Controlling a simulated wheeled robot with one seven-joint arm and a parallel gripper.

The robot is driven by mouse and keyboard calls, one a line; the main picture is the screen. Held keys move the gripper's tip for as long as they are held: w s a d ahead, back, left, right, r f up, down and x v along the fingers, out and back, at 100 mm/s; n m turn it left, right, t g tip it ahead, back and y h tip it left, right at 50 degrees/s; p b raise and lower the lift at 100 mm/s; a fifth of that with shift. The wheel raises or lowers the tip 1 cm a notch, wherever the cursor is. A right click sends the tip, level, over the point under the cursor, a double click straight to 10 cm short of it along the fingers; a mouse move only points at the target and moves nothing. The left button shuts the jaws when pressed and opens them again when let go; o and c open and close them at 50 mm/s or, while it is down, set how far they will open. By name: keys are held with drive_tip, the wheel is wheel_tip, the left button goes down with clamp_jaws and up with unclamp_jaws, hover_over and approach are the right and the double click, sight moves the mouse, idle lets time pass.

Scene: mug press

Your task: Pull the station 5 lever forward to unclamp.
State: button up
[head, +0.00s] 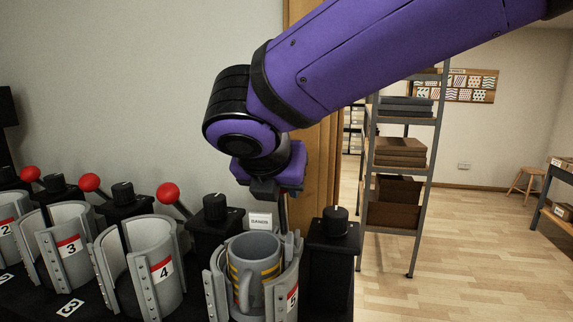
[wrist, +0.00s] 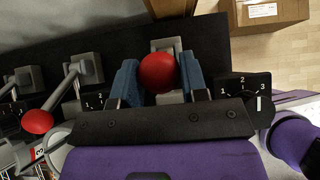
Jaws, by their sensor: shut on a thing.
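My gripper (wrist: 158,75) has its two blue fingers closed around the red ball knob (wrist: 158,72) of the station 5 lever. In the head view my gripper (head: 268,190) is above and behind the station 5 press (head: 292,298); the knob is hidden there by my gripper. A thin part of the lever (head: 283,212) seems to show below it. A grey mug (head: 246,292) with yellow bands stands inside the station 5 clamp shells, handle toward the front.
The station 4 lever (head: 168,193) and its empty-looking press (head: 163,270) are to the left, with stations 3 and 2 beyond. Black dial posts (head: 335,222) flank station 5. A "BANDS" card (head: 261,220) stands behind the mug. Shelving (head: 402,150) stands farther right over open floor.

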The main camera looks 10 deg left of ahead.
drive_tip(key=shift+s, duration=0.1)
drive_tip(key=shift+s+a+f, duration=0.1)
drive_tip(key=shift+s+f, duration=0.1)
drive_tip(key=shift+s, duration=0.35)
drive_tip(key=shift+s+a+f, duration=0.1)
drive_tip(key=shift+s+f, duration=0.1)
drive_tip(key=shift+s, duration=0.3)
drive_tip(key=o, duration=0.7)
drive_tip(key=shift+c, duration=0.2)
wheel_tip(320, 180, up, 6)
drive_tip(key=s, duration=0.1)
drive_tip(key=shift+s+r, duration=0.2)
drive_tip(key=shift+r, duration=0.1)
